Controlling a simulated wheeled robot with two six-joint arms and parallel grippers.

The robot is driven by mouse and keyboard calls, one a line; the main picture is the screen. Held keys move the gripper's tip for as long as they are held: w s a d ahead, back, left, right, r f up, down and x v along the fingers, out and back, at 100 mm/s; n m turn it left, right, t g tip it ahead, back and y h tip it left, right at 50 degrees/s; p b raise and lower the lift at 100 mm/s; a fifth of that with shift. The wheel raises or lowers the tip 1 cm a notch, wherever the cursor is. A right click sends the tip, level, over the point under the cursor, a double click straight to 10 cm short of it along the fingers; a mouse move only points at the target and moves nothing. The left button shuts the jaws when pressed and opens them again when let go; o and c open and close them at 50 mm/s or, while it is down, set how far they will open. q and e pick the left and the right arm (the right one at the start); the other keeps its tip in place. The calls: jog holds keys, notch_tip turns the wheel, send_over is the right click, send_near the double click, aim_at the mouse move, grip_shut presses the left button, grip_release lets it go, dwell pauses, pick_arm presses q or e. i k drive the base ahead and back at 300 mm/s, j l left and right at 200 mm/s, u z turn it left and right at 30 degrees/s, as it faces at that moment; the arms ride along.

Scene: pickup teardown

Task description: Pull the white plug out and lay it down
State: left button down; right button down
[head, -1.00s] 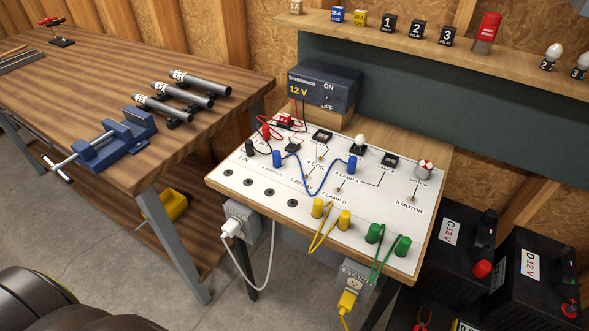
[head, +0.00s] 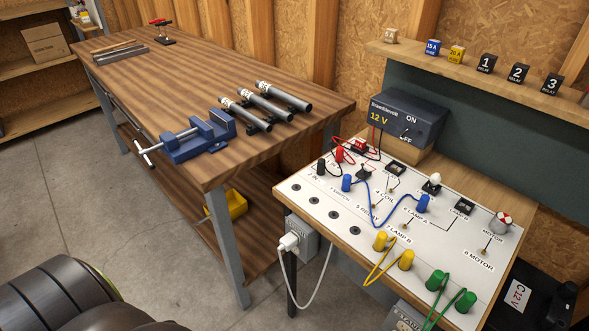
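The white plug (head: 289,242) sits in the grey outlet box (head: 303,246) on the front left side of the circuit-board table. Its white cord (head: 312,305) hangs below in a loop and rises toward the table's underside. A dark rounded part of my own body shows at the lower left. Neither of my grippers is in view.
The white circuit board (head: 320,212) carries several coloured plugs and wires. A wooden workbench (head: 180,85) with a blue vise (head: 190,138) and metal tubes stands to the left. A yellow bin (head: 236,204) is on its lower shelf. Concrete floor (head: 90,200) is open at left.

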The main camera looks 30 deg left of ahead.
aim_at(288, 242)
jog(key=u, duration=1.05)
